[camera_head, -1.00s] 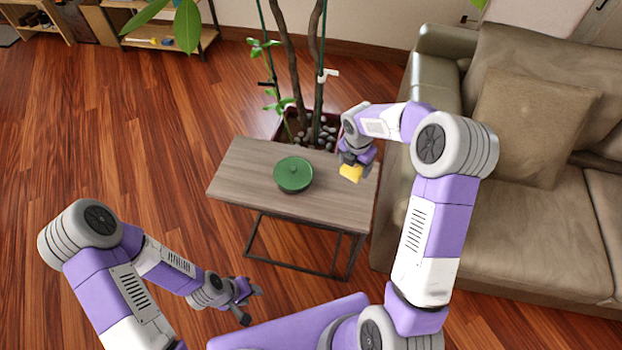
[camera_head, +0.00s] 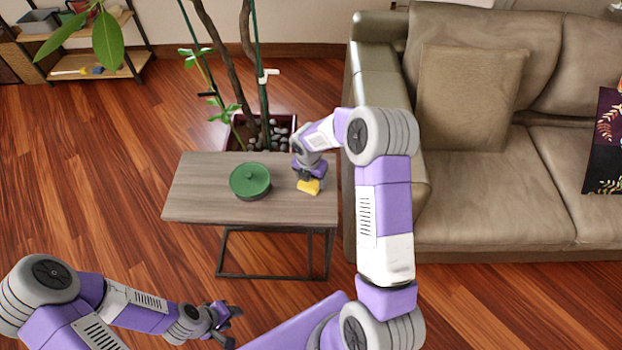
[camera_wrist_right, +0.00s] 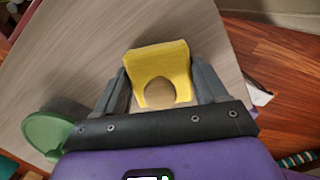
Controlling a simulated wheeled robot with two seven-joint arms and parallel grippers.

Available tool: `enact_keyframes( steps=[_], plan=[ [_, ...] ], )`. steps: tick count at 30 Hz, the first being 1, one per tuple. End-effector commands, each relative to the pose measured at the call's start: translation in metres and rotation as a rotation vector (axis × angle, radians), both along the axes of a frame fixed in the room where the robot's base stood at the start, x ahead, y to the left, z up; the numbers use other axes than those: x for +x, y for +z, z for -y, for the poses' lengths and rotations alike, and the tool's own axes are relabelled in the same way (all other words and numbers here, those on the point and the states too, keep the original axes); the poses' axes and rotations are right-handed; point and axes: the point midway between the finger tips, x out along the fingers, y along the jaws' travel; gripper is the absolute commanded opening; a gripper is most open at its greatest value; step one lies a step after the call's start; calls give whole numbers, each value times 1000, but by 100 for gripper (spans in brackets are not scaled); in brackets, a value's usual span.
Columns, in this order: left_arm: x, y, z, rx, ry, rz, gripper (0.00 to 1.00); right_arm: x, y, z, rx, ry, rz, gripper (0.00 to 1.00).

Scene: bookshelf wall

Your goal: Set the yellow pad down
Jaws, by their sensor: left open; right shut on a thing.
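The yellow pad (camera_head: 308,187) is at the right end of the small wooden table (camera_head: 200,190) in the head view. In the right wrist view the yellow pad (camera_wrist_right: 158,65) sits between the two fingers, with a rounded notch on its near side. My right gripper (camera_head: 309,178) is shut on it, pointing down over the table top. Whether the pad touches the table I cannot tell.
A green lidded pot (camera_head: 250,181) stands on the table left of the pad; it also shows in the right wrist view (camera_wrist_right: 48,132). A potted plant (camera_head: 262,130) stands behind the table. A sofa (camera_head: 480,190) is on the right. The table's left end is bare.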

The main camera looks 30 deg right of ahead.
Motion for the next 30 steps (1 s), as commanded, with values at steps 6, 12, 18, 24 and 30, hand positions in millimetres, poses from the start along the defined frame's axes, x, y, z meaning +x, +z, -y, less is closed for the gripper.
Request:
enact_keyframes(
  steps=[6, 12, 18, 24, 30],
  plan=[
    [0, -1, 0, 0, 0, 0, 43, 0, -3, 0, 0, 0, 0, 76],
    [0, -1, 0, 0, 0, 0, 43, 0, -3, 0, -1, 0, -1, 98],
    [0, -1, 0, 0, 0, 0, 43, 0, -3, 0, -1, 0, -1, 98],
    [0, 7, 0, 0, 0, 0, 43, -1, 16, -1, 0, -1, 1, 98],
    [0, 24, 0, 0, 0, 0, 43, -3, 60, -5, 0, -1, 4, 98]
  ],
)
